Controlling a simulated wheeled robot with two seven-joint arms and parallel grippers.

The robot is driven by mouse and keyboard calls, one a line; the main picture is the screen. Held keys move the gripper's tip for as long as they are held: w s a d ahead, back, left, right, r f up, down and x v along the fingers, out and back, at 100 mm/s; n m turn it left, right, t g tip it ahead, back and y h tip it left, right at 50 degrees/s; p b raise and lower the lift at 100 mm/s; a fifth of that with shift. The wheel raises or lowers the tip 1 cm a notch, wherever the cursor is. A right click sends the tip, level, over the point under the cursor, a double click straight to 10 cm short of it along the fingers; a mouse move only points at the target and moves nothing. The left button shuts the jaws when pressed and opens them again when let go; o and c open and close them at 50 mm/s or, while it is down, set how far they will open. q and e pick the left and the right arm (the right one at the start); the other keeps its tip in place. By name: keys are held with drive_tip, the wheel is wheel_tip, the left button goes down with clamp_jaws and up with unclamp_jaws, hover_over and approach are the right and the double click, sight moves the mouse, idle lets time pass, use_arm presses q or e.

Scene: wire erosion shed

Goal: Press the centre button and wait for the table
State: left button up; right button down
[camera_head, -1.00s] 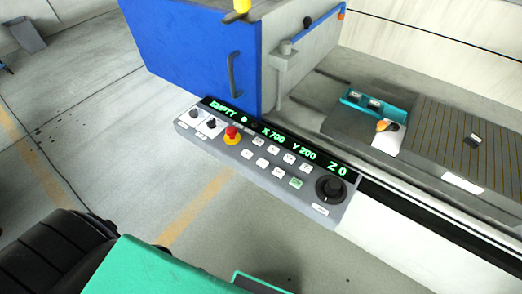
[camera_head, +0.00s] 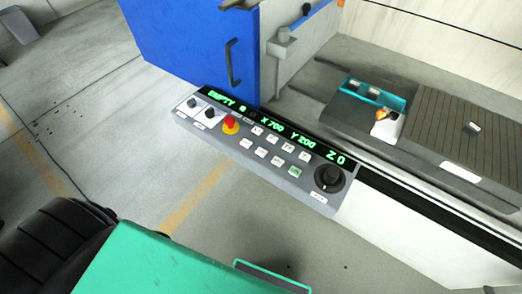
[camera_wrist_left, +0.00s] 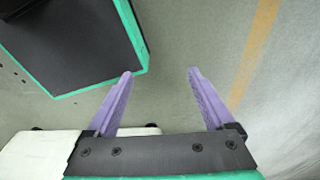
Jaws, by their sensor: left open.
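The grey control panel (camera_head: 240,151) is on the front of the machine in the head view. Its dark display (camera_head: 275,126) reads EMPTY, X 700, Y 200, Z 0 in green. Several small pale buttons lie in two rows, one with a green face (camera_head: 295,171); their labels are too small to read, so I cannot tell which is the centre button. The slatted brown table (camera_head: 440,130) lies right of the panel. My left gripper (camera_wrist_left: 160,73) shows only in the left wrist view, open and empty above the floor, away from the panel. My right gripper is out of view.
A red emergency stop (camera_head: 231,122), two dark knobs and a large black dial (camera_head: 329,177) share the panel. A blue door (camera_head: 190,45) with a handle rises behind it. A teal tray (camera_head: 372,92) lies beside the table.

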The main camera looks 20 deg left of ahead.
use_arm(q)
clamp_jaws()
idle(1.7)
